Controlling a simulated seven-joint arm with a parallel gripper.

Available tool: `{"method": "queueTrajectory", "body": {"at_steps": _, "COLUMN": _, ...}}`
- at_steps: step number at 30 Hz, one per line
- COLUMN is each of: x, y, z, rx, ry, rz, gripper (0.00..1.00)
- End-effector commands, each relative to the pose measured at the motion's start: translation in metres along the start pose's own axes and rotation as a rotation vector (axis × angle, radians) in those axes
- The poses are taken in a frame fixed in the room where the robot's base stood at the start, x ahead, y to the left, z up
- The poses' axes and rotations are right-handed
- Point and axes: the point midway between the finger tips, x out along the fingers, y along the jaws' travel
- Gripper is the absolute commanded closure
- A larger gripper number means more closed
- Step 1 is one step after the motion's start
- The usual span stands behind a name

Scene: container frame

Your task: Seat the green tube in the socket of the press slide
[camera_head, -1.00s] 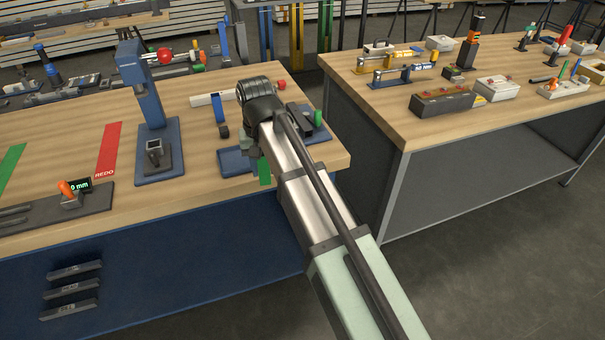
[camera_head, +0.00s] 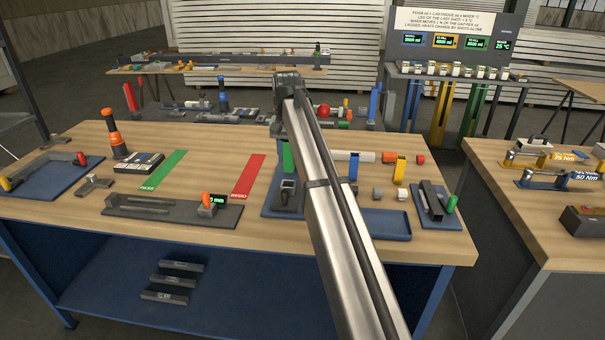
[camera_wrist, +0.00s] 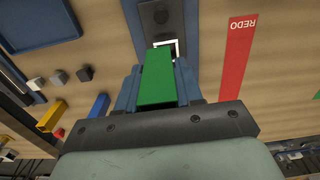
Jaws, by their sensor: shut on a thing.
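The green tube (camera_wrist: 157,80) is held between the blue fingers of my gripper (camera_wrist: 158,72) in the wrist view. In the head view the green tube (camera_head: 288,157) hangs upright just above the press slide (camera_head: 287,190), mostly behind my arm. In the wrist view the dark press slide (camera_wrist: 160,17) lies just past the tube's far end. Its square, bright-edged socket (camera_wrist: 174,44) is partly covered by the tube. I cannot tell whether the tube touches the socket. The press's blue base (camera_head: 271,209) shows in the head view; its column is hidden by my arm.
A red REDO strip (camera_head: 247,175) and a green strip (camera_head: 165,171) lie left of the press. A grey gauge rail (camera_head: 160,207) lies at front left. A blue tray (camera_head: 386,225) and a block with a green handle (camera_head: 436,205) are at right.

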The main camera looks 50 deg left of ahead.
Motion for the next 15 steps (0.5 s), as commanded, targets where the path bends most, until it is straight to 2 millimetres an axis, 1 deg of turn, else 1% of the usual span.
{"method": "queueTrajectory", "body": {"at_steps": 1, "x": -0.002, "y": -0.005, "z": -0.013, "rx": 0.002, "ry": 0.000, "rz": 0.000, "gripper": 1.00}}
{"method": "queueTrajectory", "body": {"at_steps": 4, "x": -0.003, "y": -0.008, "z": -0.022, "rx": 0.006, "ry": 0.000, "rz": 0.000, "gripper": 1.00}}
{"method": "queueTrajectory", "body": {"at_steps": 8, "x": -0.004, "y": -0.009, "z": -0.026, "rx": 0.008, "ry": 0.000, "rz": 0.000, "gripper": 1.00}}
{"method": "queueTrajectory", "body": {"at_steps": 15, "x": -0.003, "y": -0.009, "z": -0.025, "rx": 0.008, "ry": 0.001, "rz": 0.000, "gripper": 1.00}}
